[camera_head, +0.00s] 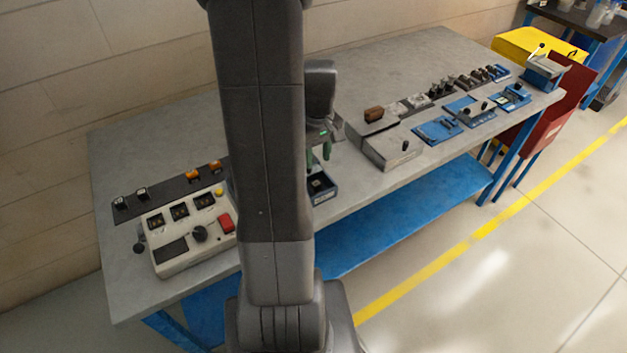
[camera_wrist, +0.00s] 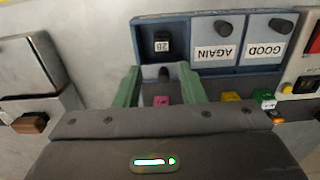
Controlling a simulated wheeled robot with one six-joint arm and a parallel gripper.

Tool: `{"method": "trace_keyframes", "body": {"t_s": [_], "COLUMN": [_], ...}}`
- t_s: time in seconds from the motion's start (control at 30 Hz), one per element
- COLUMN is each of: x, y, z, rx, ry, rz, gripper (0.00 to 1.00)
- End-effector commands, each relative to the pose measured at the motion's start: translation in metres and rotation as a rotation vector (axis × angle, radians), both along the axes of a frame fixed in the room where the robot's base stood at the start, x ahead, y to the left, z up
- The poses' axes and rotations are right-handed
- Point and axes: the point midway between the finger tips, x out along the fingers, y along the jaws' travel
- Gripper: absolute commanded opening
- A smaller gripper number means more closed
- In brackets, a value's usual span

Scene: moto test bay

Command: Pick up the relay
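A small black block with a pale label (camera_wrist: 162,42), which looks like the relay, sits in the left compartment of a blue tray (camera_wrist: 187,20) in the wrist view. The tray's other compartments carry AGAIN and GOOD labels and dark round pieces. My gripper (camera_wrist: 160,88) is open, its two green fingers apart. The black block lies just beyond the fingertips in the picture, apart from them. A dark rounded piece (camera_wrist: 165,72) shows between the fingers. In the head view my gripper (camera_head: 318,158) is above the blue tray (camera_head: 325,199), partly hidden by my arm.
The grey bench (camera_head: 390,65) holds a white control box (camera_head: 180,250) on the left and a grey box (camera_head: 392,150) right of the gripper. Several blue fixtures (camera_head: 437,131) stand farther right. Pink, yellow and green pieces show below the tray in the wrist view.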

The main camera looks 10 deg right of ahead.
Motion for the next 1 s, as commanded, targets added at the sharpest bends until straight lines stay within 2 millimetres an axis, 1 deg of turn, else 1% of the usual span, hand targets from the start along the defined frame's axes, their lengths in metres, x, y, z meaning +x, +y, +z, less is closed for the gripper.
{"method": "trace_keyframes", "body": {"t_s": [0.03, 0.1, 0.23, 0.33, 0.57, 0.83, 1.0], "x": [0.0, -0.001, 0.0, 0.0, -0.001, -0.002, -0.001], "y": [0.0, 0.0, 0.0, 0.0, 0.001, 0.004, 0.004], "z": [-0.011, -0.024, -0.042, -0.051, -0.061, -0.092, -0.105], "rx": [0.001, 0.001, 0.0, 0.0, 0.001, 0.001, 0.001], "ry": [0.006, 0.007, 0.004, 0.002, 0.004, 0.004, 0.001], "rz": [0.0, 0.0, 0.0, 0.0, 0.0, -0.001, -0.001], "gripper": [0.36, 0.36, 0.36, 0.36, 0.36, 0.36, 0.36]}}
